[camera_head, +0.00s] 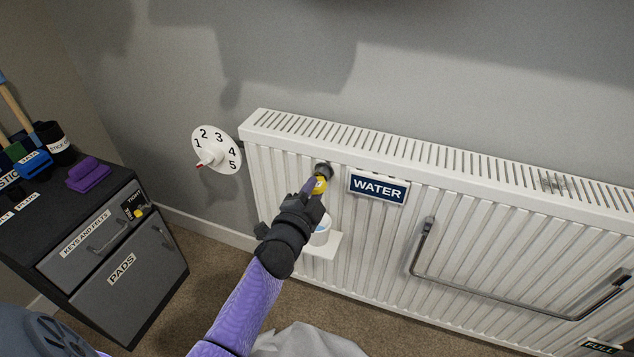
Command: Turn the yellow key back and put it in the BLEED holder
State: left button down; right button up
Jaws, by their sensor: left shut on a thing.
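The yellow key (320,185) is at the dark round valve (325,170) near the upper left of the white radiator (350,240). My left gripper (316,189) is shut on the key, which is largely hidden by the fingers. The key appears to touch the valve, but I cannot tell how far it is turned. No holder with a readable BLEED label shows. My right gripper is not in view.
A white cup (320,232) stands on a small ledge (326,247) below my gripper. A WATER sign (377,188) and a metal rail (500,299) are on the radiator. A numbered dial (217,149) is left. A dark cabinet (120,285) with drawers stands further left.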

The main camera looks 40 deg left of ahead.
pick_arm(q)
jog(key=shift+s+d+f, duration=0.1)
jog(key=shift+s+f, duration=0.05)
jog(key=shift+s, duration=0.25)
jog(key=shift+p+v, duration=0.5)
jog(key=shift+v, duration=0.35)
jog(key=shift+p+v, duration=0.35)
jog(key=shift+v, duration=0.8)
